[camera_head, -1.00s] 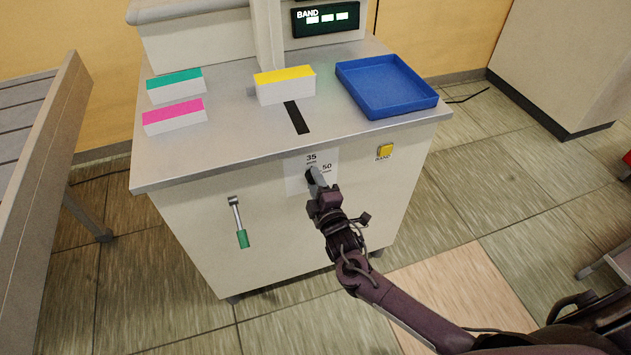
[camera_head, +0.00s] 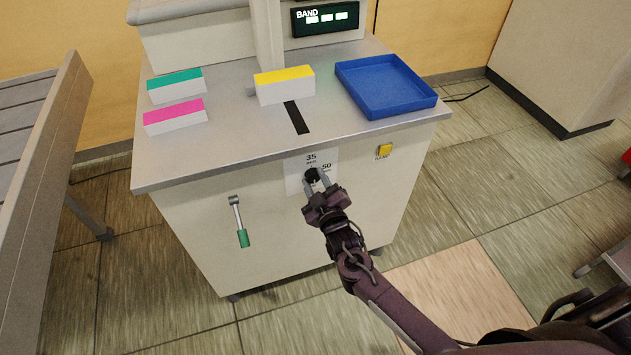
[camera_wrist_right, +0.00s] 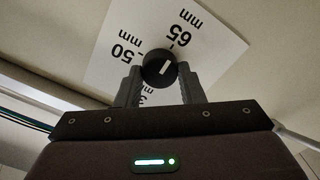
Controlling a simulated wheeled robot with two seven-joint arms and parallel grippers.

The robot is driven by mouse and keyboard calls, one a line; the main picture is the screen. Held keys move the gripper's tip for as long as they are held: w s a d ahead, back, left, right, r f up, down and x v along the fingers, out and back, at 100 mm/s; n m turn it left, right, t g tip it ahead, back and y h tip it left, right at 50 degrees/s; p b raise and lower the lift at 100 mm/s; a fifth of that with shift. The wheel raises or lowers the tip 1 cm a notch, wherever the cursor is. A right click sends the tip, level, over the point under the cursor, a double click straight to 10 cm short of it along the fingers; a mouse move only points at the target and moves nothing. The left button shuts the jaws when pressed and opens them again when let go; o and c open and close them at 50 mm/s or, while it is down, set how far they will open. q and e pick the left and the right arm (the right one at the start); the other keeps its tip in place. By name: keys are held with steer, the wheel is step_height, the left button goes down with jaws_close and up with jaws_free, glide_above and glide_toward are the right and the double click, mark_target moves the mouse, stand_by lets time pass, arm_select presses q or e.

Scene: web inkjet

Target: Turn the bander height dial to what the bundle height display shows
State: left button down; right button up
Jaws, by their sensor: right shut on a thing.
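The height dial (camera_head: 311,175) is a small round black knob on a white label (camera_head: 294,178) on the cabinet front. The head view shows 35 above it and 50 to its right. The right wrist view shows the dial (camera_wrist_right: 159,68) with a white pointer mark, and 50, 65 and a partly hidden number around it; I cannot tell which number the mark points at. My right gripper (camera_head: 317,185) is shut on the dial, one finger on each side. A dark display (camera_head: 325,18) reads BAND above pale lit blocks; I can read no height. My left gripper is out of view.
A yellow button (camera_head: 385,150) is right of the label, and a green-handled lever (camera_head: 239,221) hangs left of it. On the top are a blue tray (camera_head: 382,112) and yellow (camera_head: 285,86), green (camera_head: 175,86) and pink (camera_head: 175,117) topped stacks.

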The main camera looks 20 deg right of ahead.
steer(key=shift+m, duration=0.3)
steer(key=o, duration=1)
steer(key=s, duration=0.8)
steer(key=shift+d, duration=0.15)
steer(key=shift+w, duration=0.1)
